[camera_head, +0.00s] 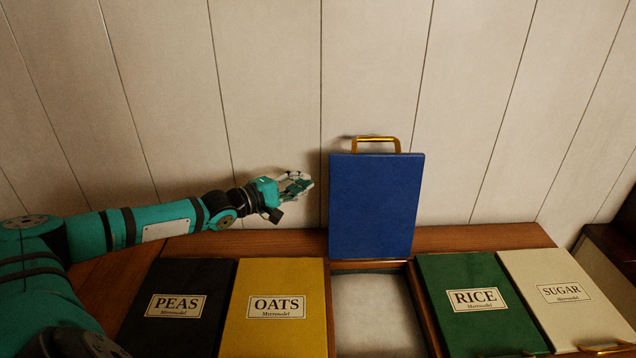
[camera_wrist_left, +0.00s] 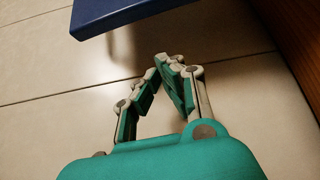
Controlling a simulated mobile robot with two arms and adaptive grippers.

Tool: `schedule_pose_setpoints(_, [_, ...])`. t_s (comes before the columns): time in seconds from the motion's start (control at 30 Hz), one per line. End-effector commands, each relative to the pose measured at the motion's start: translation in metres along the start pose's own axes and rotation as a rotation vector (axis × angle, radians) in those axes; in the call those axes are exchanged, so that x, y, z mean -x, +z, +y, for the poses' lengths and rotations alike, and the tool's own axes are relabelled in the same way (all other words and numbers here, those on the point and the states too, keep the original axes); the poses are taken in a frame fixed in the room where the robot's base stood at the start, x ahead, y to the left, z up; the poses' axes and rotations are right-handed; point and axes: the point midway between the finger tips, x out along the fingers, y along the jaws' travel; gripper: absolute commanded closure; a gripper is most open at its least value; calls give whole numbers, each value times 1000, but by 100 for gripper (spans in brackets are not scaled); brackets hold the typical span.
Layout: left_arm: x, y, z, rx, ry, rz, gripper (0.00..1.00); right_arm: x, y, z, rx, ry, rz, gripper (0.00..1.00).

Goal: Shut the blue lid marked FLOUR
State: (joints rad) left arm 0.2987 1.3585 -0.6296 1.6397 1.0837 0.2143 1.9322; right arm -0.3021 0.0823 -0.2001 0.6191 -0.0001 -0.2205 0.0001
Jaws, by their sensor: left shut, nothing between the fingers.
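The blue lid (camera_head: 374,205) stands open and upright at the back of its bin, with a brass handle (camera_head: 376,143) on its top edge. No FLOUR label shows on the face towards me. The open bin (camera_head: 372,310) below it has a pale inside. My left gripper (camera_head: 305,184) is just left of the lid, apart from it, in front of the wall. Its fingers are shut and empty. In the left wrist view the gripper's fingertips (camera_wrist_left: 168,62) are together, and an edge of the blue lid (camera_wrist_left: 110,14) crosses the top. My right gripper is not in view.
Shut lids flank the open bin: black PEAS (camera_head: 178,306) and yellow OATS (camera_head: 276,306) to the left, green RICE (camera_head: 476,298) and cream SUGAR (camera_head: 563,292) to the right. A wooden ledge (camera_head: 480,238) and a panelled wall (camera_head: 270,80) are behind.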

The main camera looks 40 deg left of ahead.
Motion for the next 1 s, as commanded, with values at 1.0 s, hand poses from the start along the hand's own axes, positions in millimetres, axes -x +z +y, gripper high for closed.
schedule_pose_setpoints(1.0, [-36, 24, 2, 3, -4, -3, 100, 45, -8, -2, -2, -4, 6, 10])
